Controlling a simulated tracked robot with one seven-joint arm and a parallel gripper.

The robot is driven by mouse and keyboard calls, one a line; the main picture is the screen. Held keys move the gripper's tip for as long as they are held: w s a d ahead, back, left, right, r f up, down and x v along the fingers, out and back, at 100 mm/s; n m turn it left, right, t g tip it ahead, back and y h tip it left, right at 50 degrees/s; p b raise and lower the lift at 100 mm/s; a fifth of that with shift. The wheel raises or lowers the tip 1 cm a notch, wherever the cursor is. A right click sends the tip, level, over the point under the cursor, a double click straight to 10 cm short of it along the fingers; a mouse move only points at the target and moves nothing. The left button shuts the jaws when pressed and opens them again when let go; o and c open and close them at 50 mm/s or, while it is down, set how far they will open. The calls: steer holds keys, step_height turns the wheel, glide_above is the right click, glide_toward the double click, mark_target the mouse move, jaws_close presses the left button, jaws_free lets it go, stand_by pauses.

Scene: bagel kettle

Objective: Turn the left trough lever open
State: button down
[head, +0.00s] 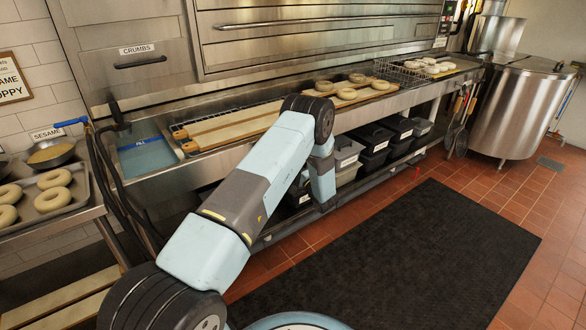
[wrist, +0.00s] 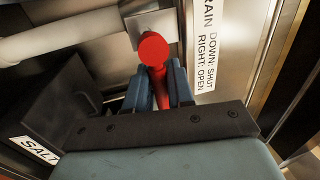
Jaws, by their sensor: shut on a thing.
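The red trough lever (wrist: 153,48) shows in the wrist view, with a round red end at a metal plate and a red handle running down the picture. My gripper (wrist: 160,78) has its two blue fingers on either side of the handle, shut on it. A label (wrist: 207,50) beside the lever reads "DOWN: SHUT, RIGHT: OPEN", its first word partly cut off. In the head view my arm reaches to the front underside of the steel trough (head: 170,182), and the gripper and this lever are hidden there.
A dark bin marked SALT (wrist: 75,105) is close to the left of my gripper, and a pale pipe (wrist: 70,38) runs above. More lidded bins (head: 372,138) stand under the trough. The black floor mat (head: 420,250) is clear. A bagel tray (head: 52,198) stands at left.

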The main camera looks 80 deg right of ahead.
steer(key=shift+w, duration=0.35)
steer(key=c, duration=1.2)
jaws_free()
steer(key=shift+o, duration=0.3)
steer(key=shift+s, duration=0.2)
steer(key=v, duration=1.3)
steer(key=shift+s+a+f, duration=0.2)
steer(key=shift+s+a, duration=0.05)
steer(key=shift+s, duration=0.05)
